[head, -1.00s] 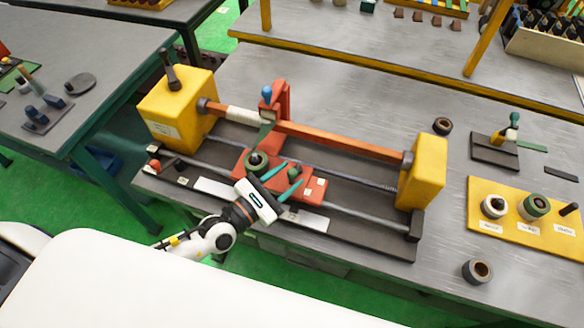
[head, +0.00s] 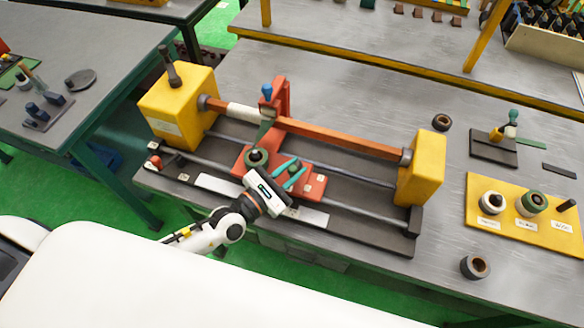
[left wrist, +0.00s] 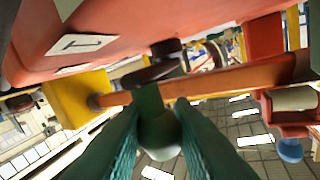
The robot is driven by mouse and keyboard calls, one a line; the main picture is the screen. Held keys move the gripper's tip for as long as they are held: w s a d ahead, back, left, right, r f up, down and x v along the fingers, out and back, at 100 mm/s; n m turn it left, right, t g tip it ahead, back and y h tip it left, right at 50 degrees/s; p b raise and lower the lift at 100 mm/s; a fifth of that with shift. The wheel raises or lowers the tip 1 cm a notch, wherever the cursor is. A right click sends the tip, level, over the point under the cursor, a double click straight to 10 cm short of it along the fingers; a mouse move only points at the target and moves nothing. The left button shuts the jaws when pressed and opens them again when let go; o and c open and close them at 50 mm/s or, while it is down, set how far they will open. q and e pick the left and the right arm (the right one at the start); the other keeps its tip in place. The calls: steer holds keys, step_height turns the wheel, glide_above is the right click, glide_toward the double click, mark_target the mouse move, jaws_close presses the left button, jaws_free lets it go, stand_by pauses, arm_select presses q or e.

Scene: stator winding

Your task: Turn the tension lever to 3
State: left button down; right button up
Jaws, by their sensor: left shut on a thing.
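The tension lever (left wrist: 149,97) has a dark green grip and a dark pivot on the red carriage (head: 313,187) of the winding machine. In the left wrist view my left gripper (left wrist: 158,125) is shut on the lever's grip, one green finger on each side. In the head view my left gripper (head: 294,171) reaches over the front of the carriage, and its fingers partly hide the lever. A white label (left wrist: 82,43) with one mark, seemingly a 1, shows on the carriage. I cannot read which number the lever points at. My right gripper is not in view.
A red post with a blue knob (head: 267,90) stands behind. Yellow end blocks (head: 427,170) bound the machine. A yellow board (head: 487,225) with spools lies at the right.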

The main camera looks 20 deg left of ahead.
arm_select(q)
steer(key=shift+d+r+n+t+y+p, duration=0.1)
steer(key=shift+d+n+t+y+p, duration=0.2)
steer(key=shift+n+y+p, duration=0.35)
steer(key=shift+d+r+n+t+y+p, duration=0.15)
steer(key=shift+n+t+y+p, duration=0.25)
steer(key=shift+n+y+p, duration=0.25)
steer(key=n+y, duration=0.1)
steer(key=y, duration=0.1)
steer(key=n+y+p, duration=0.1)
steer(key=y, duration=0.1)
steer(key=shift+w+d+f+t, duration=0.1)
steer(key=shift+d+f+t, duration=0.05)
steer(key=shift+d+t, duration=0.25)
steer(key=n+y, duration=0.2)
steer(key=y, duration=0.1)
steer(key=shift+w+d+f, duration=0.15)
steer(key=shift+w+d, duration=0.05)
steer(key=shift+d, duration=0.15)
steer(key=shift+w+d+n+y, duration=0.1)
steer(key=shift+n+y, duration=0.35)
steer(key=shift+y, duration=0.25)
steer(key=shift+w+d+n+y, duration=0.1)
steer(key=shift+n+y, duration=0.35)
steer(key=shift+y, duration=0.25)
steer(key=shift+g+y, duration=0.3)
steer(key=c, duration=1.3)
jaws_free()
